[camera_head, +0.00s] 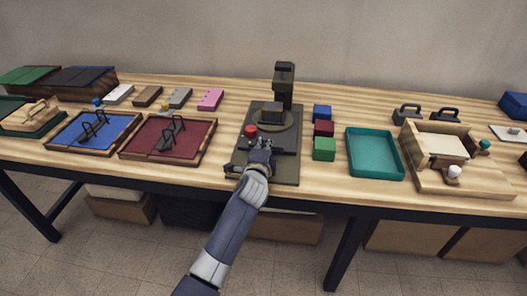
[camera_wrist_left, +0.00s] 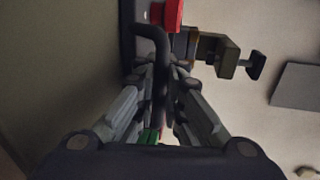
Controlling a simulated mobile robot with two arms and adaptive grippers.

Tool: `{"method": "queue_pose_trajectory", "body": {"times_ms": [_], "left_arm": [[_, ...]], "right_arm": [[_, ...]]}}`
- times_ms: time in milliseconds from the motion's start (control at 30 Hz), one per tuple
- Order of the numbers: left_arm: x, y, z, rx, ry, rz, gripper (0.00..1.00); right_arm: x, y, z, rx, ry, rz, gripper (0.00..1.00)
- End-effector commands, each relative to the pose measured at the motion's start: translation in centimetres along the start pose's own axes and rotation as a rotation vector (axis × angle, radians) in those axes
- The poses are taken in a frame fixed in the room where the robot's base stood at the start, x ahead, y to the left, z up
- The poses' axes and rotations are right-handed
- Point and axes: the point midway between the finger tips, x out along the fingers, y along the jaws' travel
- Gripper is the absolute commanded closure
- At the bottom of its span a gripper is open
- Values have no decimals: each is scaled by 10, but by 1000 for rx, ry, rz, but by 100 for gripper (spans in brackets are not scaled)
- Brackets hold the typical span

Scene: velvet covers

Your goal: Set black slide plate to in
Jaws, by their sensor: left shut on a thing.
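A dark press-like fixture (camera_head: 284,90) stands at the middle of the table on a dark base plate (camera_head: 287,172). It has an upright post at the back and a round stage with a block on it. A red knob (camera_head: 251,130) sits on its left side and shows in the left wrist view (camera_wrist_left: 172,15). My left gripper (camera_head: 260,153) is at the front of the fixture. Its fingers close around a bent black handle (camera_wrist_left: 151,32), seen in the left wrist view. I cannot clearly make out the slide plate behind the gripper. My right gripper is out of view.
Blue, dark red and green blocks (camera_head: 324,149) stand just right of the fixture. A teal tray (camera_head: 397,172) and a wooden fixture (camera_head: 480,184) lie further right. A red-lined tray (camera_head: 196,143) and a blue-lined tray (camera_head: 70,132) lie left.

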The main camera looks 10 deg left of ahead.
Motion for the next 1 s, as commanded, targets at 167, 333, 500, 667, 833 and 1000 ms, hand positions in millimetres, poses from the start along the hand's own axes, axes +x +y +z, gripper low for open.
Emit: {"method": "queue_pose_trajectory", "body": {"times_ms": [167, 333, 500, 667, 833, 1000], "left_arm": [[0, 0, 0, 0, 0, 0, 100], [0, 0, 0, 0, 0, 0, 83], [0, 0, 0, 0, 0, 0, 83], [-3, 0, 0, 0, 0, 0, 83], [-19, 1, 0, 0, 0, -1, 83], [-45, 1, 0, 1, 1, -1, 83]], "right_arm": [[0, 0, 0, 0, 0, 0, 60], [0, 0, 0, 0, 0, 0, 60], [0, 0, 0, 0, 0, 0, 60], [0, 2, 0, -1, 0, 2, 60], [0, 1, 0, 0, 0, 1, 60], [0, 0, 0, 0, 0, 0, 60]]}}
